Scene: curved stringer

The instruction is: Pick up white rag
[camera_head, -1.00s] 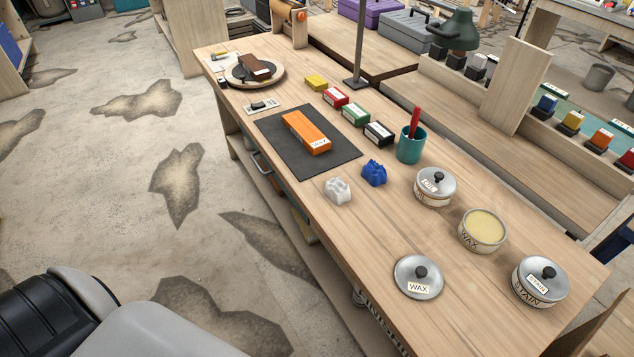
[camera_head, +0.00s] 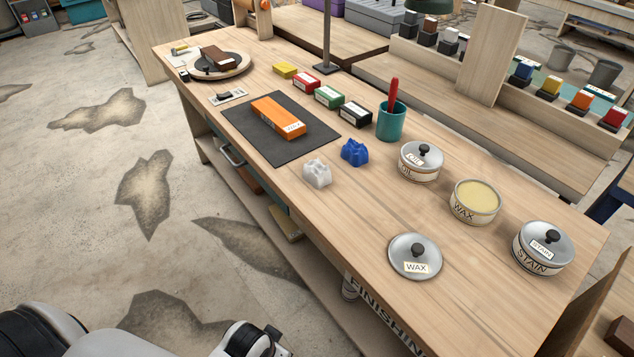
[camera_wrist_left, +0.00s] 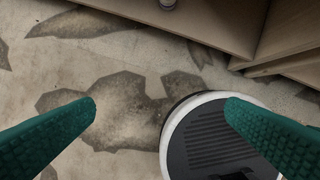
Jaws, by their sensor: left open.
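The white rag (camera_head: 317,173) is a small crumpled piece on the wooden workbench, just left of a crumpled blue rag (camera_head: 354,152). It lies by the near corner of a dark mat. My left gripper (camera_wrist_left: 160,108) shows in the left wrist view as two green fingers spread wide with nothing between them. It points down over the floor, away from the bench top. In the head view part of my left arm shows at the bottom edge, well short of the white rag. My right gripper is not in view.
The workbench (camera_head: 330,235) has a loose WAX lid (camera_head: 415,257), an open wax tin (camera_head: 474,203), an OIL tin (camera_head: 420,162) and a STAIN tin (camera_head: 543,248). An orange block (camera_head: 279,118) lies on the dark mat (camera_head: 250,140). Bare wood surrounds the rag's near side.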

